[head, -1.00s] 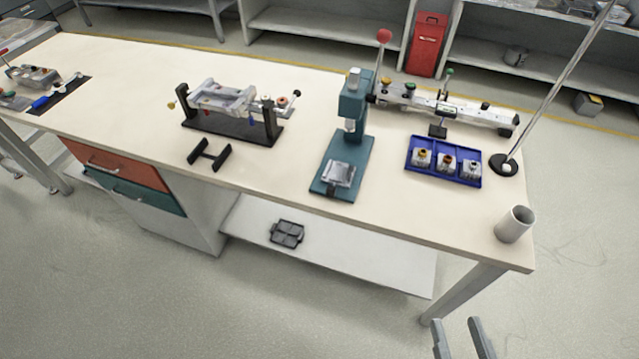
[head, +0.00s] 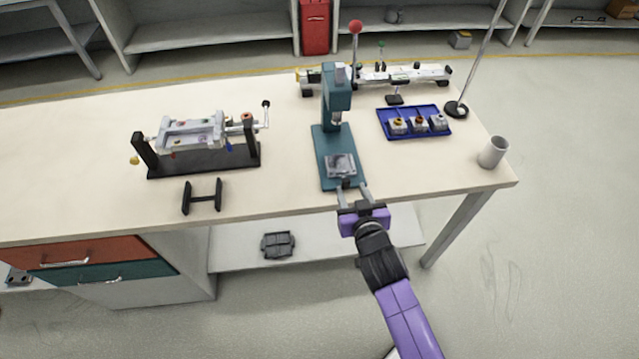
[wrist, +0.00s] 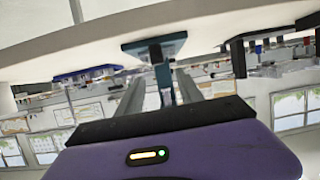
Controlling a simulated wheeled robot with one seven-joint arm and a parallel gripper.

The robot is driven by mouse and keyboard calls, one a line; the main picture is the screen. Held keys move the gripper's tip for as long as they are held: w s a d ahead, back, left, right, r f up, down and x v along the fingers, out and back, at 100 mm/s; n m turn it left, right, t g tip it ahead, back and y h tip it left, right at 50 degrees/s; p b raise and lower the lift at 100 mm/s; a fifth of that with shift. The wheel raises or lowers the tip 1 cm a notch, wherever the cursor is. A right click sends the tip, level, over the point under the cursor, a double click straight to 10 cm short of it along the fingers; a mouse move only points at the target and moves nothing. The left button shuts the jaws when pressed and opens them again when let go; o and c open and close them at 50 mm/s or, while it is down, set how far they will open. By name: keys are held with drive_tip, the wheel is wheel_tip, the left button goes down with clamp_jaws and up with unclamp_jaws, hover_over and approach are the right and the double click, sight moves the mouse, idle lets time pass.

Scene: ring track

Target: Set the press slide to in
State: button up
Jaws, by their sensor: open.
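The teal press (head: 337,110) stands on the bench near its front edge, with a red-knobbed lever (head: 355,50) rising behind it. Its slide, a silver block (head: 341,166), sits at the front of the press base, with a dark tab (head: 347,183) at its front end. My gripper (head: 354,190) is open at the bench's front edge, its fingers close to the dark tab. In the wrist view the picture is upside down; the press base (wrist: 155,46) shows beyond the open fingers, and the dark tab (wrist: 156,54) lies between their lines. I cannot tell whether they touch.
A blue tray (head: 414,122) with small blocks and a grey cup (head: 492,152) stand to the right. A clamp fixture (head: 205,150) and a black stand (head: 202,197) are to the left. A thin pole (head: 480,60) rises at the right. The bench between fixture and press is clear.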

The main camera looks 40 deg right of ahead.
sight(347, 184)
drive_tip(key=shift+m+g, duration=0.3)
drive_tip(key=shift+s+f+p+x, duration=0.1)
drive_tip(key=shift+f+x, duration=0.1)
drive_tip(key=shift+x, duration=1.1)
drive_tip(key=shift+s+f+p+x, duration=0.1)
drive_tip(key=shift+f+p+x, duration=0.1)
drive_tip(key=shift+x, duration=1.1)
drive_tip(key=shift+s+f+p+x, duration=0.1)
drive_tip(key=shift+f+x, duration=0.1)
drive_tip(key=shift+x, duration=1.1)
drive_tip(key=shift+a, duration=0.15)
clamp_jaws()
